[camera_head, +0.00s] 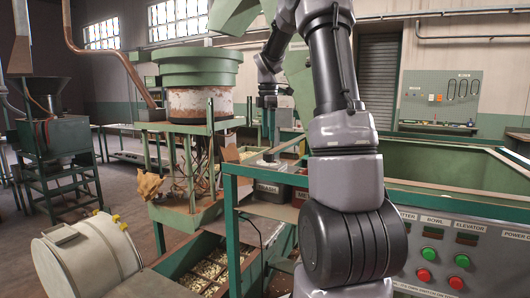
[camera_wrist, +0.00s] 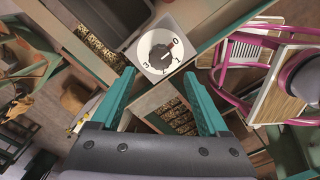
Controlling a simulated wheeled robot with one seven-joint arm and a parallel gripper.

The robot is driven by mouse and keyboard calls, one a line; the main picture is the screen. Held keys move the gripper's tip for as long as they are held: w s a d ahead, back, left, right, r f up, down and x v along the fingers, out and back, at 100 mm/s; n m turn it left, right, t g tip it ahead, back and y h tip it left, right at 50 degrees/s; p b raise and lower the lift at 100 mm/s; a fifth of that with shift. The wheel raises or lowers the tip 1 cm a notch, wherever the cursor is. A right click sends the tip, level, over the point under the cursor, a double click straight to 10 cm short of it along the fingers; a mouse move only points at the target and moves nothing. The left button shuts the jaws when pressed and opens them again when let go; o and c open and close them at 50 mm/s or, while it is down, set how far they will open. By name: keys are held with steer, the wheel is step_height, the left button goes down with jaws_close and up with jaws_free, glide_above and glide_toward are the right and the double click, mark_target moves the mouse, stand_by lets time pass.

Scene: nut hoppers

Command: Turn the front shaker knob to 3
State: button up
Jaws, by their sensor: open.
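A dial knob (camera_wrist: 160,52) shows in the wrist view, at top centre. It is dark and round on a square pale plate with numbers along its edge. A reddish mark on the knob points to the upper right, near the 0. Whether this is the front shaker knob cannot be read. My gripper (camera_wrist: 159,76) is open and empty, its two teal fingers apart and the dial showing beyond their tips. In the head view my gripper (camera_head: 268,118) points down above the green frame, and the knob is too small to make out.
A control panel with green and red buttons (camera_head: 432,254) stands at the lower right. A green bowl feeder (camera_head: 197,68) stands behind on the left. A trough of nuts (camera_head: 208,270) lies below the frame. A pink-framed cart (camera_wrist: 255,57) is at the right in the wrist view.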

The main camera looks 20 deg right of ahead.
mark_target(269, 153)
step_height(269, 153, down, 7)
steer(key=shift+f, duration=0.1)
stand_by(0.3)
jaws_close()
